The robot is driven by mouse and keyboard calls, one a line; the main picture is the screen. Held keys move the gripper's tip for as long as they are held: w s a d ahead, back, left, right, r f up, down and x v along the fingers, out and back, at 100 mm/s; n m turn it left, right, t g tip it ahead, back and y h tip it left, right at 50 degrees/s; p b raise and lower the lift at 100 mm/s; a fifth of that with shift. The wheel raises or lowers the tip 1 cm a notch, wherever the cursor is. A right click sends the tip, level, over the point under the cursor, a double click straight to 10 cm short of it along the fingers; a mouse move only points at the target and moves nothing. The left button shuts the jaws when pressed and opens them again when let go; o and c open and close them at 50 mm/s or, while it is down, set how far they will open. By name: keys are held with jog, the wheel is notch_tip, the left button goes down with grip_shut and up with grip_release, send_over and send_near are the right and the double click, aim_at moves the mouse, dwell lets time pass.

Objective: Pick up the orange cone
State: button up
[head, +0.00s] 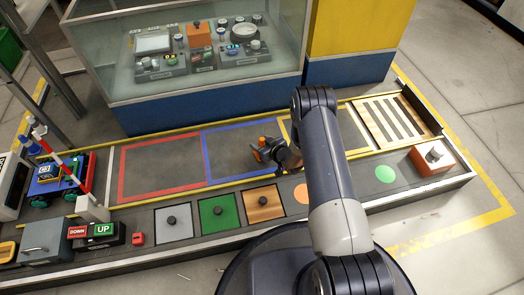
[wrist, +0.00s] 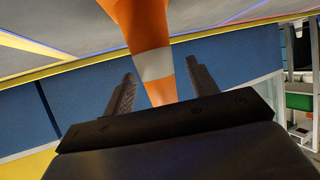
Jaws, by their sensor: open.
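The orange cone (wrist: 145,28) has a white band and shows large in the wrist view. Its narrow end points toward my gripper (wrist: 159,72) and lies between the two dark fingers. The fingers stand apart, with a visible gap on the left side; the right finger looks close to the cone. The cone's wide end is cut off by the top of the picture. In the head view my gripper (head: 270,151) is over the bench near the blue and yellow outlined areas. A small orange patch shows there, mostly hidden, and I cannot tell whether it is the cone.
Knobbed plates line the front, and an orange box (head: 432,160) stands at right. A slatted pad (head: 391,119) is at back right. A glass case (head: 195,55) stands behind.

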jog(key=shift+c, duration=0.5)
jog(key=c, duration=0.9)
jog(key=shift+c, duration=0.2)
